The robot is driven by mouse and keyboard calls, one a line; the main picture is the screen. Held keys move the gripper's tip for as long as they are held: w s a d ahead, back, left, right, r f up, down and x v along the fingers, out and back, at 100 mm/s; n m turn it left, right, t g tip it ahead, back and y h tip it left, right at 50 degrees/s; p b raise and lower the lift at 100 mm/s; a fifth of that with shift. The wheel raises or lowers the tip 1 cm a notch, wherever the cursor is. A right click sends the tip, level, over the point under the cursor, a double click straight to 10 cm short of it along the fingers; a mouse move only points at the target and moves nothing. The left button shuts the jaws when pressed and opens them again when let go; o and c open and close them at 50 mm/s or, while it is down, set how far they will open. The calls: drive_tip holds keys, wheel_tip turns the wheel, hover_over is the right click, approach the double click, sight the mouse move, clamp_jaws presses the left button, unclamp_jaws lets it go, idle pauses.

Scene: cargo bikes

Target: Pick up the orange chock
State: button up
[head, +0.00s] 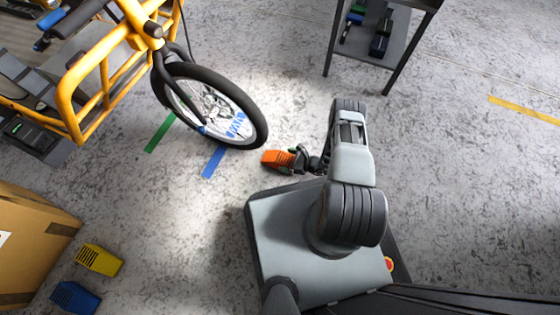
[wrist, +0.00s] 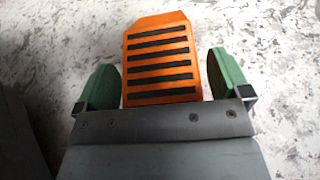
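The orange chock (head: 277,159) is on the left side of my gripper in the head view, just right of the bike's front wheel. In the wrist view the orange chock (wrist: 162,62), with dark ribs across its face, lies between the two green fingers of my gripper (wrist: 165,82) and reaches past their tips. The fingers stand apart, with narrow gaps beside the chock. My gripper (head: 300,158) is low near the floor in the head view. The chock's near end is hidden behind the gripper body. Whether the chock rests on the floor is hard to tell.
A yellow cargo bike with its front wheel (head: 213,106) stands to the left. Blue tape (head: 214,161) and green tape (head: 160,131) mark the floor. A yellow chock (head: 99,260) and a blue chock (head: 75,297) lie near a cardboard box (head: 30,235). A shelf cart (head: 384,70) stands behind.

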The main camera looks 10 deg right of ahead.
drive_tip(key=c, duration=1.1)
drive_tip(key=shift+r, duration=0.1)
